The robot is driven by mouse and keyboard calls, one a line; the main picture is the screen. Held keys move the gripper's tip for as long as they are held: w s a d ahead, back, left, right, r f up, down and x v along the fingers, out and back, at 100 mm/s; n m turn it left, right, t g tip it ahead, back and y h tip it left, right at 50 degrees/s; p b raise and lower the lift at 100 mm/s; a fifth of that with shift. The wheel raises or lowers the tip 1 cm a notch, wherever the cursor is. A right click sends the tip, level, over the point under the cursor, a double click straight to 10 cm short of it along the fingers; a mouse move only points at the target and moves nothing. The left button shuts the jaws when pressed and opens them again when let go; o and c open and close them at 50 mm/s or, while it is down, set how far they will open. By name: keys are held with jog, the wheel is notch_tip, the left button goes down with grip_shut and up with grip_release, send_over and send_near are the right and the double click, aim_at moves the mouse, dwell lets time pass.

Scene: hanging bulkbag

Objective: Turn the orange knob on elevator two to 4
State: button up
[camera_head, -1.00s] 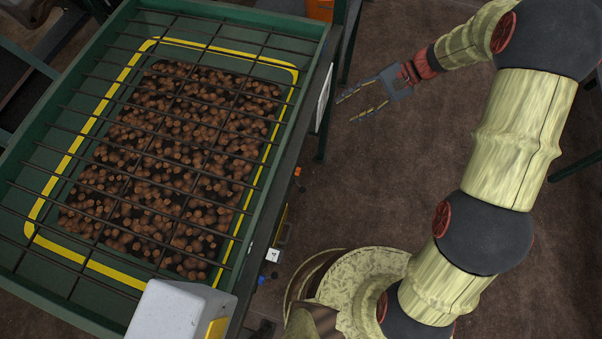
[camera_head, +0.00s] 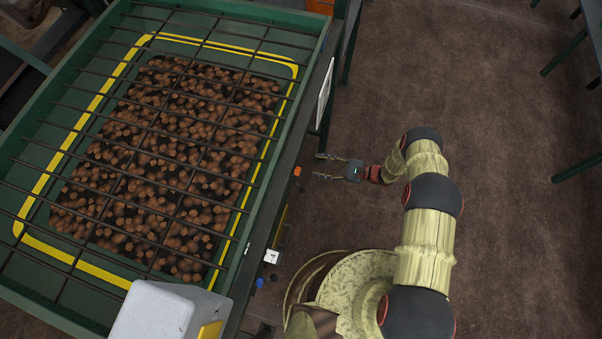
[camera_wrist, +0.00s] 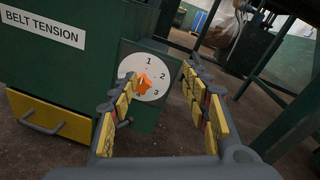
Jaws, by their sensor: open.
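The orange knob (camera_wrist: 144,84) sits on a round white dial (camera_wrist: 153,68) on a green panel in the wrist view. The figures 1, 2 and 3 show around the dial; I cannot clearly tell where the knob points. In the head view the orange knob (camera_head: 297,171) is small at the machine's right side. My gripper (camera_head: 316,166) is open and empty just right of it, fingers pointing left towards it. In the wrist view my gripper's yellow-padded fingers (camera_wrist: 163,75) stand either side of the view of the dial, with the knob nearer the left finger. No elevator label is readable.
A "BELT TENSION" sign (camera_wrist: 42,28) and a yellow panel with a handle (camera_wrist: 50,117) are left of the dial. The grated bin (camera_head: 325,45) fills the head view's left. A blue knob (camera_head: 260,282) is lower along its side. Open floor lies right of the machine.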

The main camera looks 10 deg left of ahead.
jog(key=m+t, duration=0.2)
send_near(298, 172)
jog(key=w+a+f, duration=0.1)
jog(key=f, duration=0.1)
jog(key=a+b, duration=0.2)
jog(key=a, duration=0.5)
jog(key=shift+w+a+y, duration=0.3)
jog(key=shift+w+a, duration=0.05)
jog(key=shift+a, duration=0.05)
jog(key=shift+c, duration=1.2)
jog(key=c, duration=0.9)
